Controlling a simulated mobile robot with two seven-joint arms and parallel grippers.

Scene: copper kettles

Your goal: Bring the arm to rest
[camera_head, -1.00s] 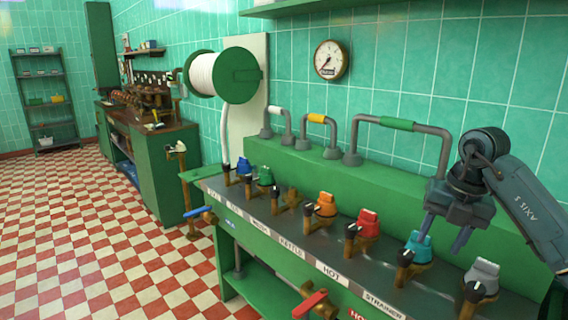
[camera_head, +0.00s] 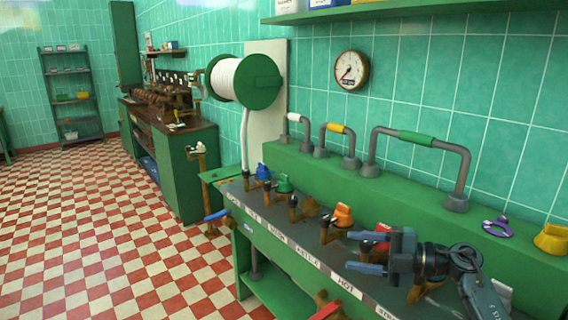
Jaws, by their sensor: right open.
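My right gripper (camera_head: 358,252) is low at the right in the head view. Its two dark blue-grey fingers point left and stand apart, with nothing between them. It is over the valve bench (camera_head: 262,228), in front of the red valve knob (camera_head: 382,230), which it partly hides. Whether it touches the bench or a knob I cannot tell. My right arm comes in from the lower right corner and covers the bench's right end. My left gripper is out of view.
Blue, green and orange valve knobs (camera_head: 342,215) stand along the bench. Grey pipe handles (camera_head: 415,138) rise behind them. A purple ring (camera_head: 497,228) and a yellow object (camera_head: 552,239) lie on the ledge at right. The checkered floor (camera_head: 100,230) at left is clear.

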